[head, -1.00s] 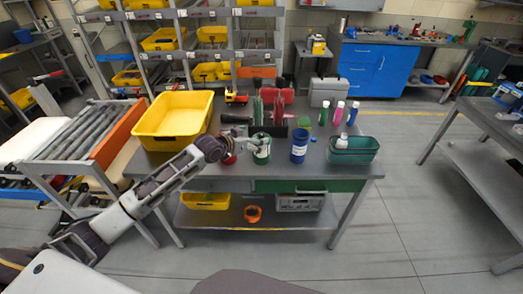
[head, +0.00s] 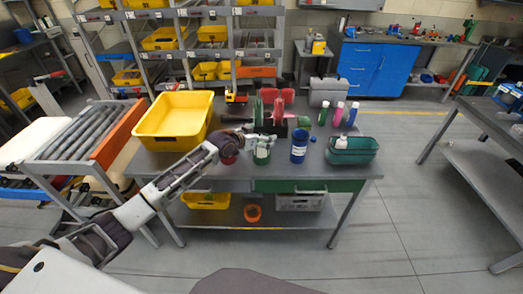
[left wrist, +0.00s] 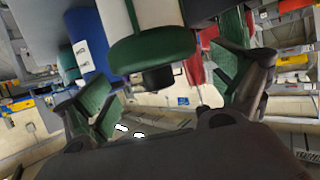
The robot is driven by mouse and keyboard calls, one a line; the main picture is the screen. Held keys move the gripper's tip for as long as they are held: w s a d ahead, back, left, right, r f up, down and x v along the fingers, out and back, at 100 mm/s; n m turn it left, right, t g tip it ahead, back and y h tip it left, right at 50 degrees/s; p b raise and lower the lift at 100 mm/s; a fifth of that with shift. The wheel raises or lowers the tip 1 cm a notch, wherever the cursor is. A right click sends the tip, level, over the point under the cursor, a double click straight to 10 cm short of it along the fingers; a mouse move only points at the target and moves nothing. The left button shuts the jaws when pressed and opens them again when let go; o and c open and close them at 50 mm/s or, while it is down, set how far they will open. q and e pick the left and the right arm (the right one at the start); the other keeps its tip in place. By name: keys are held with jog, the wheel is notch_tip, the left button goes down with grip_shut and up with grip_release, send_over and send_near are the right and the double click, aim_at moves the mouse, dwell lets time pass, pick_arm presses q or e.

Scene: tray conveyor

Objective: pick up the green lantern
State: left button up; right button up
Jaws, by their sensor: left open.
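The green lantern (head: 261,155), white-bodied with green parts, stands upright near the front middle of the grey table. In the left wrist view its green cap with a dark knob (left wrist: 150,50) shows large at the top middle. My left gripper (head: 264,139) is at the lantern's upper part, hiding some of its top in the head view. In the left wrist view my left gripper (left wrist: 172,88) is open, with one finger on each side of the cap and visible gaps. My right gripper is not in view.
A blue canister (head: 299,146) stands close right of the lantern, and a teal bin (head: 351,151) sits farther right. A yellow bin (head: 174,120) is at the table's left. A red item (head: 229,157) lies under my wrist. Several bottles and dark-and-red items stand behind.

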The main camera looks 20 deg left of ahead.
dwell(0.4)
pick_arm(q)
jog(key=c, duration=1.9)
jog(key=shift+r+b, duration=0.45)
jog(key=shift+r, duration=4.65)
